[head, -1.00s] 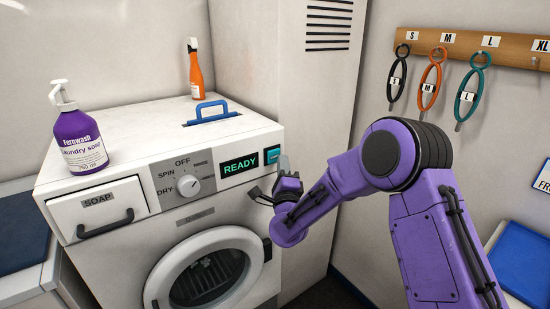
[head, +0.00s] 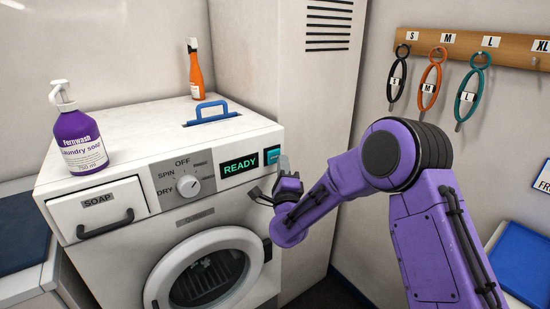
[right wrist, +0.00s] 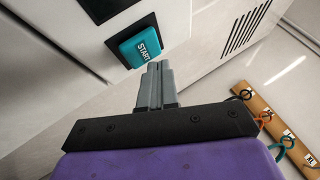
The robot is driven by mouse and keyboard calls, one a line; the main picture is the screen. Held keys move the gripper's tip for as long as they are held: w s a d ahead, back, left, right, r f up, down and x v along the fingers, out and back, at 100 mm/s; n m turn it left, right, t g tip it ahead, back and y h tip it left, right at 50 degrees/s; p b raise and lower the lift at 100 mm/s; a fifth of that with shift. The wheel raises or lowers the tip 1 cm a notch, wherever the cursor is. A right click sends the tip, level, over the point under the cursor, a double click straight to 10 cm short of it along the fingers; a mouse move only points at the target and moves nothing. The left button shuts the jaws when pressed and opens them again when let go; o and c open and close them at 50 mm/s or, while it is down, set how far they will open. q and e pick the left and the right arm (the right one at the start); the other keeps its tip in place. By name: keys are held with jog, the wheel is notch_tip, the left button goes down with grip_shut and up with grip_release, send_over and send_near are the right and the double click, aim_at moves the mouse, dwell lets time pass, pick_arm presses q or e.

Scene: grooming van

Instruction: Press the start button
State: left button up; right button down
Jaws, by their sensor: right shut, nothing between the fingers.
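The start button (head: 272,155) is a teal square at the right end of the washing machine's front panel, beside a display (head: 240,165) that reads READY. In the right wrist view the button (right wrist: 140,47) carries the word START and stands just ahead of my fingertips. My right gripper (head: 284,163) is shut and empty, in front of the panel's right end. In the right wrist view its closed fingers (right wrist: 158,68) point towards the button's lower right edge; I cannot tell whether they touch it. My left gripper is not in view.
The washing machine (head: 230,205) has a round door (head: 160,280), a dial (head: 189,186) and a soap drawer (head: 98,208). A purple soap bottle (head: 80,142), an orange bottle (head: 196,72) and a blue handle (head: 210,115) are on top. A tall vented cabinet (head: 290,80) stands behind.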

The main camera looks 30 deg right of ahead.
jog(key=shift+w, duration=0.1)
dwell(0.7)
jog(key=shift+w, duration=0.35)
jog(key=shift+w+b, duration=0.35)
jog(key=shift+w, duration=0.15)
dwell(0.6)
jog(key=shift+s, duration=0.95)
jog(key=shift+s+d, duration=0.2)
jog(key=shift+s, duration=2.3)
